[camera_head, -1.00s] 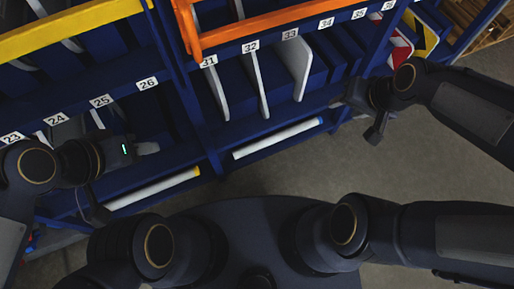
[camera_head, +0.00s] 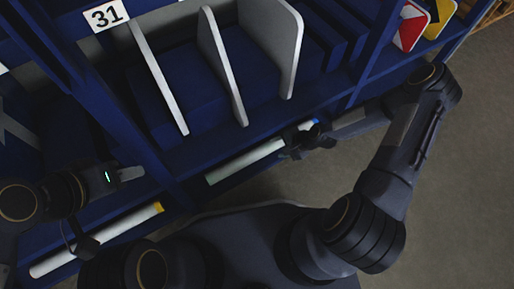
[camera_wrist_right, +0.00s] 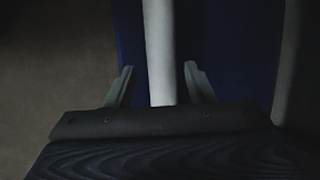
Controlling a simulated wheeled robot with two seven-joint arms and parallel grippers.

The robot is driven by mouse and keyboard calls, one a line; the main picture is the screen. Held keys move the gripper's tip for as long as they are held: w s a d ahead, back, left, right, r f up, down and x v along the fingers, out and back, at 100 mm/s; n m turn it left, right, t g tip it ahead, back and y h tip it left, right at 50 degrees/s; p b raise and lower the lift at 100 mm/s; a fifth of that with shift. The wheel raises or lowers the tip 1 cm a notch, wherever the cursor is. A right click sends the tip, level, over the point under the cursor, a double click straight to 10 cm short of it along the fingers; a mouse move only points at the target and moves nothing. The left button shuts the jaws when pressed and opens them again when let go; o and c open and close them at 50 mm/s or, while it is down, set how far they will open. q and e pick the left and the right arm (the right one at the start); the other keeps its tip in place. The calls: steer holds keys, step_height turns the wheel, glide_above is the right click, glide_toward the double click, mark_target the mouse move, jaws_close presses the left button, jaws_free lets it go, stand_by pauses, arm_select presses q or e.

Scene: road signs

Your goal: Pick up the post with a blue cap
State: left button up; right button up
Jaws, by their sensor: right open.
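The white post with a blue cap (camera_head: 245,161) lies along the low blue ledge of the shelf in the head view, its cap at the right end. My right gripper (camera_head: 299,141) is at the post near that cap. In the right wrist view the white post (camera_wrist_right: 160,45) runs between the two spread fingers of my right gripper (camera_wrist_right: 160,85); a gap shows on each side. My left gripper (camera_head: 128,174) is at the left, above another post; its finger opening does not show clearly.
A white post with a yellow cap (camera_head: 95,241) lies on the ledge further left. Grey upright panels (camera_head: 222,65) stand in the blue shelf (camera_head: 185,165) above. Red-white and yellow signs (camera_head: 411,25) are at the upper right. Floor (camera_head: 465,170) at right is clear.

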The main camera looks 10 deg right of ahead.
mark_target(267, 149)
steer(key=b+x, duration=0.4)
steer(key=x, duration=0.3)
steer(key=shift+w+d, duration=0.1)
steer(key=shift+d, duration=0.05)
steer(key=shift+w+a+f, duration=0.2)
steer(key=shift+a+f, duration=0.1)
steer(key=shift+f, duration=0.05)
steer(key=c, duration=1)
steer(key=shift+r, duration=0.1)
steer(key=shift+r, duration=0.15)
